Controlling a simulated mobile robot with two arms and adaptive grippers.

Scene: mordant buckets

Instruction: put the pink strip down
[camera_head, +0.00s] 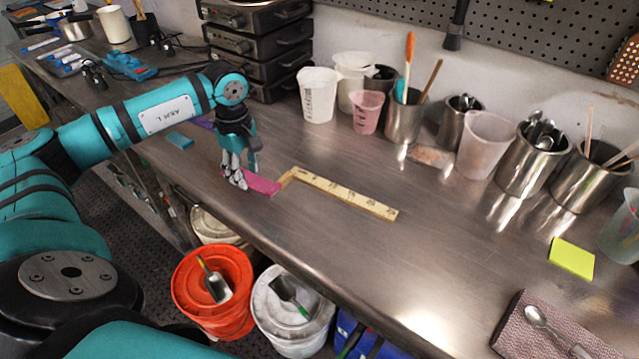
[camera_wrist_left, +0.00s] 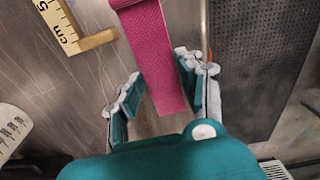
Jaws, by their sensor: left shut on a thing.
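The pink strip (camera_head: 262,185) is at the front edge of the steel bench, beside the short end of the L-shaped ruler (camera_head: 345,194). My left gripper (camera_head: 238,180) points down and is shut on the strip's near end. In the left wrist view the strip (camera_wrist_left: 153,60) runs up and away between the fingers (camera_wrist_left: 165,85), with the ruler (camera_wrist_left: 60,27) to its left. The fingers hide part of the strip, and I cannot tell whether it touches the bench. My right gripper is not in view.
A teal strip (camera_head: 180,141) and a purple strip (camera_head: 203,123) lie left of my gripper. Cups and steel pots (camera_head: 403,118) line the back. Yellow notes (camera_head: 572,257) lie at right. An orange bucket (camera_head: 213,292) stands below the front edge. The bench middle right of the ruler is clear.

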